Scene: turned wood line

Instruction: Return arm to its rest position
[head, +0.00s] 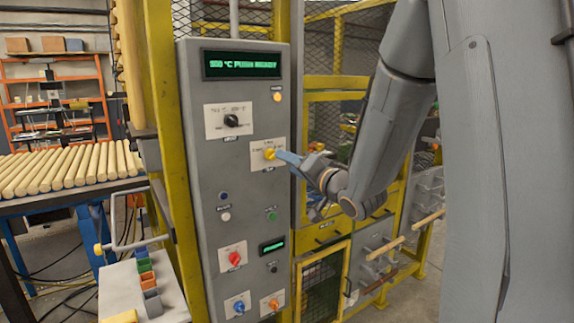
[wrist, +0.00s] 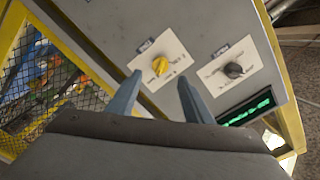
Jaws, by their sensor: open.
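My arm reaches in from the right in the head view, and my gripper (head: 280,155) is in front of the grey control panel (head: 202,170), close to a yellow knob (head: 269,154) on a white plate. In the wrist view my gripper (wrist: 158,82) shows two blue-grey fingers apart with nothing between them. The yellow knob (wrist: 160,66) appears beyond the fingertips, between them. I cannot tell how large the gap to the knob is. A black knob (wrist: 234,70) is to its right, and it sits above the yellow one in the head view (head: 231,120).
A green display (head: 240,65) tops the panel; red (head: 234,258), blue (head: 238,306) and orange (head: 274,303) controls are lower down. Yellow posts and a mesh guard (wrist: 40,85) flank the panel. Wooden rods (head: 70,168) lie on a table at left.

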